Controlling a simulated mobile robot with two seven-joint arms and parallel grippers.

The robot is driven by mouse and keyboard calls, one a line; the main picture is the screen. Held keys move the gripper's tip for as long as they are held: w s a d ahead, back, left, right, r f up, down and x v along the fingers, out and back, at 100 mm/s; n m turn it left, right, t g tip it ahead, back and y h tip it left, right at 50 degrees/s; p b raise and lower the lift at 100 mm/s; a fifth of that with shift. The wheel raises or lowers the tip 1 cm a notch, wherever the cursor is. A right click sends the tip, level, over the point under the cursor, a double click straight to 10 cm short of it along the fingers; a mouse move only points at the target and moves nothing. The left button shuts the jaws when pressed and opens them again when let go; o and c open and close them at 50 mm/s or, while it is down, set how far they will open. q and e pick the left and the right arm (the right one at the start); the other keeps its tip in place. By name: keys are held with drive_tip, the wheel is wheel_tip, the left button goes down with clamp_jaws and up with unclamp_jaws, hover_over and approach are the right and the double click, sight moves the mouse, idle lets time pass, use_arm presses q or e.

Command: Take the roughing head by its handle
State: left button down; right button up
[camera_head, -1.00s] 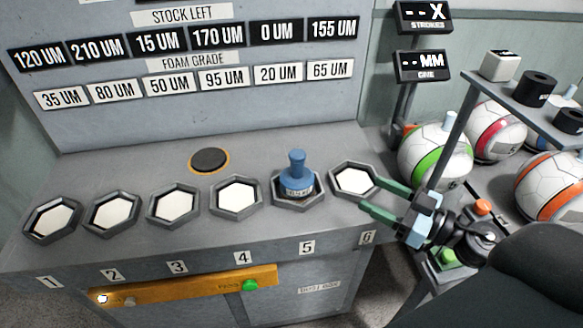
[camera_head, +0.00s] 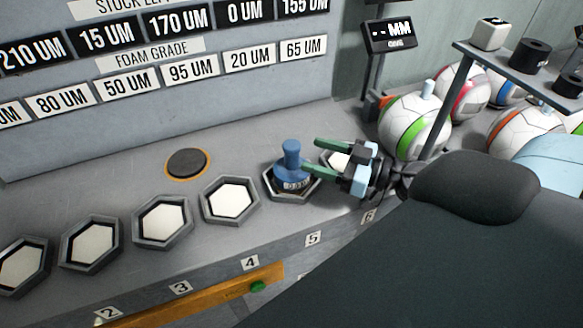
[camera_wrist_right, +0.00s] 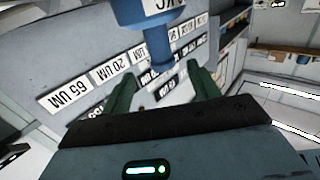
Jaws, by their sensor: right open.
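The roughing head, a blue tool (camera_head: 293,177) with an upright knobbed handle (camera_head: 291,153) and a label on its body, stands in the hexagonal holder marked 5. My right gripper (camera_head: 311,153) is open, its two green fingers pointing left at the handle from the right side. In the right wrist view the blue handle (camera_wrist_right: 158,48) shows upside down in the gap between the open fingers (camera_wrist_right: 163,88). My left gripper is not in view.
White-filled hexagonal holders (camera_head: 229,200) line the bench to the left; another (camera_head: 335,160) lies under my right gripper. A black round pad (camera_head: 187,163) is set behind the row. A shelf rack (camera_head: 520,70) and several balls (camera_head: 415,125) stand at the right.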

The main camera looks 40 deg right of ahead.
sight(292, 148)
drive_tip(key=shift+p+x, duration=0.35)
drive_tip(key=shift+x, duration=2.9)
drive_tip(key=shift+s+a, duration=0.1)
drive_tip(key=shift+a, duration=0.05)
drive_tip(key=shift+c, duration=0.4)
clamp_jaws()
drive_tip(key=shift+r, duration=0.1)
